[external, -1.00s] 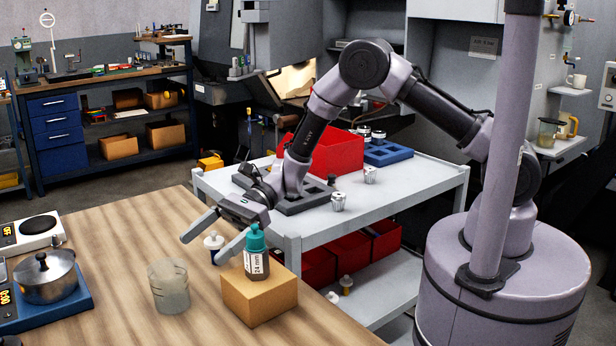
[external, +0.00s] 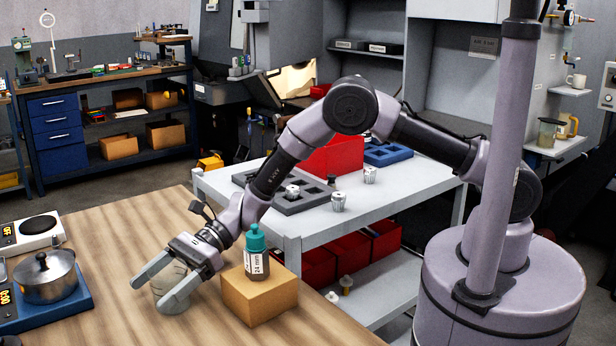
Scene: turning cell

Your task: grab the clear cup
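The clear cup (external: 172,300) stands upright on the wooden table, left of a small cardboard box. My gripper (external: 148,292) is at the cup, with its two fingers spread apart.
A bottle with a teal cap (external: 256,252) stands on the cardboard box (external: 260,297), close to the right of my gripper. A pot (external: 46,278) sits on a blue hot plate at the left. Bare wood (external: 120,235) lies behind the cup.

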